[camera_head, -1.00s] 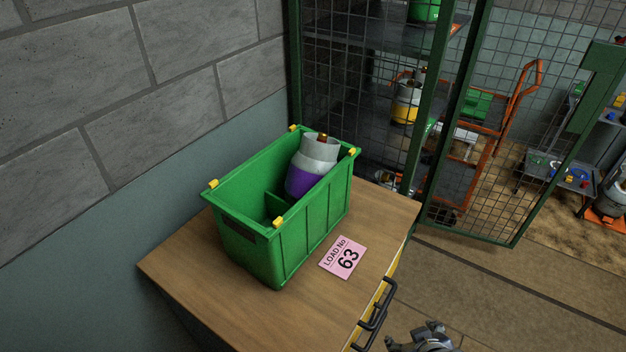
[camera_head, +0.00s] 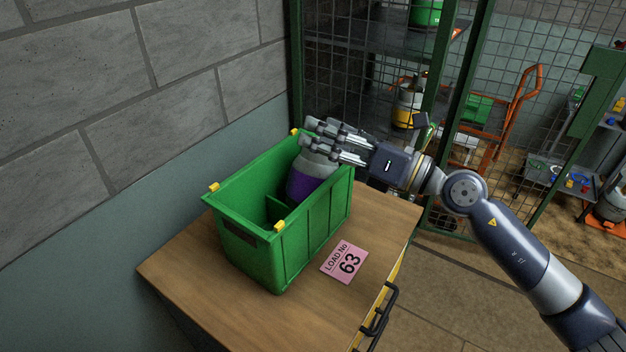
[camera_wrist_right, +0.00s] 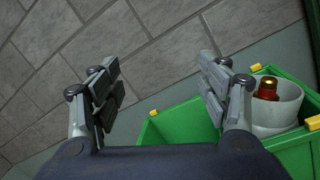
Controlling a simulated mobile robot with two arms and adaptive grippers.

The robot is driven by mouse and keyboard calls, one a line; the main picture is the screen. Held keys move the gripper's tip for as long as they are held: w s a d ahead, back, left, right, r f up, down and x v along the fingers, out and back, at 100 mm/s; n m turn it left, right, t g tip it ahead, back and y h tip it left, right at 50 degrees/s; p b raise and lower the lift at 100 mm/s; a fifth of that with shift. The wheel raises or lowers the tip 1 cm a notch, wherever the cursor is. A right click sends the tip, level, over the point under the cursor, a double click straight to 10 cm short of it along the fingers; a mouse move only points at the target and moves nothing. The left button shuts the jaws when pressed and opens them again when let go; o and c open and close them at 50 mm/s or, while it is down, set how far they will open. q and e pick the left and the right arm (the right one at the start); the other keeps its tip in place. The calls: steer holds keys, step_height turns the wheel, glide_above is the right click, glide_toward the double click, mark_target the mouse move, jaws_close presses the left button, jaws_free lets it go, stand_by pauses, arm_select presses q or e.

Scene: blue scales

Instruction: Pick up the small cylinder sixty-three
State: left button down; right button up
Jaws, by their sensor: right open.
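The small cylinder (camera_head: 305,184), grey on top with a purple band, stands in the far compartment of a green crate (camera_head: 287,245). A pink card (camera_head: 344,262) reading "LOAD No 63" lies on the wooden top beside the crate. My right gripper (camera_head: 310,133) is open over the crate's far end and hides the cylinder's top in the head view. In the right wrist view the open fingers (camera_wrist_right: 160,85) have wall between them. My left gripper is not in view.
The wooden cabinet top (camera_head: 210,290) is otherwise clear. A stone-block wall (camera_head: 130,90) stands behind it on the left. A green wire-mesh cage (camera_head: 340,70) with shelves stands behind at the right. The crate has yellow corner clips (camera_head: 280,225) and an inner divider (camera_head: 277,208).

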mark_target(315, 172)
steer(key=w+d+f+n+g+h, duration=0.2)
steer(key=w+d+f+n+h, duration=0.2)
steer(key=w+d+f+h, duration=0.15)
steer(key=shift+h, duration=0.25)
steer(key=p+x, duration=0.1)
steer(key=x, duration=0.3)
steer(key=shift+w+p, duration=0.1)
steer(key=shift+p, duration=0.2)
steer(key=shift+w+a+f+p, duration=0.1)
steer(key=shift+w+a+p, duration=0.2)
steer(key=shift+a+p, duration=0.1)
steer(key=p+x, duration=0.1)
steer(key=x, duration=0.3)
steer(key=shift+w+a+f+p, duration=0.1)
steer(key=shift+w+f+p, duration=0.1)
steer(key=shift+f+p, duration=0.1)
steer(key=c, duration=0.4)
steer(key=shift+s, duration=0.1)
jaws_close()
steer(key=shift+r, duration=0.2)
steer(key=shift+f, duration=0.15)
